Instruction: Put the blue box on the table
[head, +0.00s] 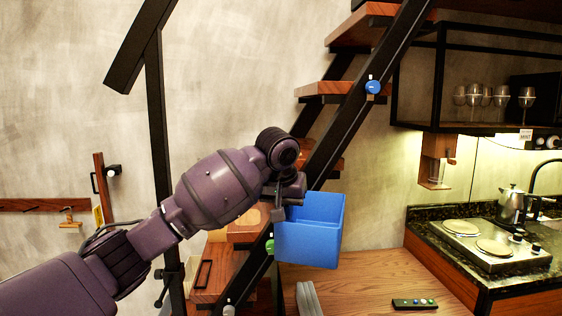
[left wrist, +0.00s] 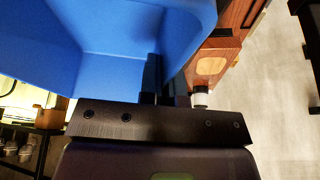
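The blue box (head: 308,236) is an open-topped bin in the middle of the head view. My left gripper (head: 290,203) is at its upper left rim, shut on the box's wall. In the left wrist view the box (left wrist: 115,30) fills the upper left, with its wall at the dark fingers (left wrist: 163,85). The wooden table (head: 365,285) lies at the bottom of the head view. The box appears to hang over the table's far left part; its underside is hidden, so the gap is unclear. My right gripper is not in view.
A dark remote with coloured buttons (head: 414,303) and a grey object (head: 308,298) are on the table, with bare wood between them. The staircase (head: 340,130) rises behind the box. A counter with a hob (head: 490,245) stands at right.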

